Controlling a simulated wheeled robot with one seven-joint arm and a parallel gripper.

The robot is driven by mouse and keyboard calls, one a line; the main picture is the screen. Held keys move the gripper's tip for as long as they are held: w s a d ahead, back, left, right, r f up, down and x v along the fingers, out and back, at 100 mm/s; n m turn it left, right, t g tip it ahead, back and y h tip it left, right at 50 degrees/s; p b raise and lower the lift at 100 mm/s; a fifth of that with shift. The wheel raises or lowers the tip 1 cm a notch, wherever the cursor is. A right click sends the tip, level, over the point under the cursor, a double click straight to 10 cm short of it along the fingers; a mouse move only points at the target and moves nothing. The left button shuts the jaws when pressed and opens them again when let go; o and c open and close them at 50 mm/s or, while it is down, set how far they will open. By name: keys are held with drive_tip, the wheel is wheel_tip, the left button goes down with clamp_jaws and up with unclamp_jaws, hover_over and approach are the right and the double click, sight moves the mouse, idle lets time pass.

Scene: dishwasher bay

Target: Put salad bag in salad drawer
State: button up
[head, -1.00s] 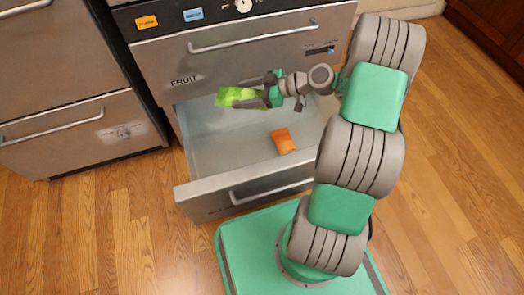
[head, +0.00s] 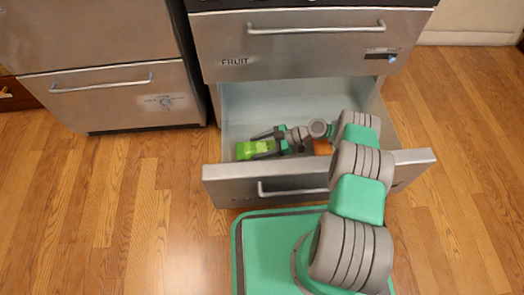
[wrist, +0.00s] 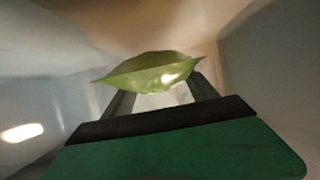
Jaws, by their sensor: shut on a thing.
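The salad bag (head: 246,150) is a bright green packet, low inside the open lower drawer (head: 300,105), toward its left side. My gripper (head: 264,145) reaches down into the drawer from the right and is shut on the bag. In the wrist view the green bag (wrist: 150,72) is pinched between the two dark fingers, with pale drawer walls around it. Whether the bag touches the drawer floor I cannot tell.
An orange packet (head: 322,147) lies in the same drawer, right of my gripper, partly hidden by my arm. The closed drawer above (head: 300,45) is labelled FRUIT. A steel cabinet (head: 115,95) stands at the left. The wooden floor is clear.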

wheel_tip(320, 180, down, 3)
drive_tip(key=shift+r+b, duration=0.1)
drive_tip(key=shift+b, duration=0.35)
drive_tip(key=shift+r, duration=0.2)
drive_tip(key=o, duration=1.6)
drive_tip(key=shift+f, duration=0.2)
drive_tip(key=shift+r, duration=0.1)
